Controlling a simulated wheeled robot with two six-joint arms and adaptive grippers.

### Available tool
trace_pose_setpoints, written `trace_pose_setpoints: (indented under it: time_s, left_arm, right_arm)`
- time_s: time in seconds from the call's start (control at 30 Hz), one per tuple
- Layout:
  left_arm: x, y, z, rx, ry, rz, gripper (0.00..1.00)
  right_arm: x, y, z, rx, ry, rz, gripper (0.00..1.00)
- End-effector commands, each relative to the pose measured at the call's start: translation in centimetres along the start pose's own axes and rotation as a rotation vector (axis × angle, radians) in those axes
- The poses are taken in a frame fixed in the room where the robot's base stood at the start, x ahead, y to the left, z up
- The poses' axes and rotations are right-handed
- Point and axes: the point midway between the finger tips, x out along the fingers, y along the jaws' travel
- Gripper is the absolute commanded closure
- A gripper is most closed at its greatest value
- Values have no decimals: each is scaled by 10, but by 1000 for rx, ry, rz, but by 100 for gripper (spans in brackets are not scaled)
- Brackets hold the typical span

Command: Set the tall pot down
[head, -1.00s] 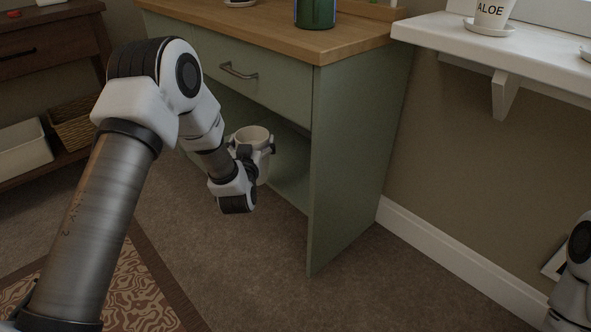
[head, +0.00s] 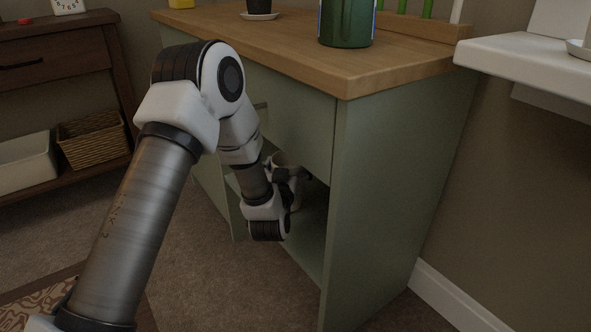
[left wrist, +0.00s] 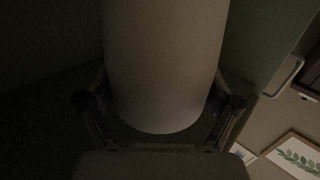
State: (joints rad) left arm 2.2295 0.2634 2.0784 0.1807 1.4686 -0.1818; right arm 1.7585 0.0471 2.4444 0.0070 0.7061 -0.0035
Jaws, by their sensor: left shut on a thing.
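The tall pot (head: 286,158) is a pale, round pot, mostly hidden behind my left wrist in the head view. My left gripper (head: 288,174) is shut around it, with a finger on each side. In the left wrist view the pot (left wrist: 165,70) fills the middle between the two fingers and looks dark. The pot is at the open compartment under the drawer of the green cabinet (head: 390,190). I cannot tell whether its base touches the compartment floor (head: 305,245). My right gripper is not in view.
The cabinet's side panel stands close to the right of my left gripper, and the drawer front is above it. A dark green container (head: 346,22) stands on the wooden top (head: 420,50). A wicker basket (head: 92,141) sits on a low shelf at left.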

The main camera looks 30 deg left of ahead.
Motion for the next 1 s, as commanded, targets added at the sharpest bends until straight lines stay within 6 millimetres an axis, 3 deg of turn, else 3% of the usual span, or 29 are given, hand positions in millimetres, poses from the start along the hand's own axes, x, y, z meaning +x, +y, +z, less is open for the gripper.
trace_pose_setpoints:
  time_s: [0.03,0.37,0.4,0.43,0.83,1.0]
  left_arm:
    - [-3,-1,13,0,0,-1,68]
    - [-4,-1,12,0,0,-1,68]
    - [-4,-1,12,0,0,-1,6]
    - [-4,-1,12,0,0,-1,0]
    - [-5,-1,8,0,0,-1,0]
    - [-36,-1,9,2,-3,1,0]
  right_arm:
    - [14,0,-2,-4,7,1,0]
    - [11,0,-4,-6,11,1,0]
    - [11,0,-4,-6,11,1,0]
    - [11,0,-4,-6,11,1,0]
    - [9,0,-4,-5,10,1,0]
    - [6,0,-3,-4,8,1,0]
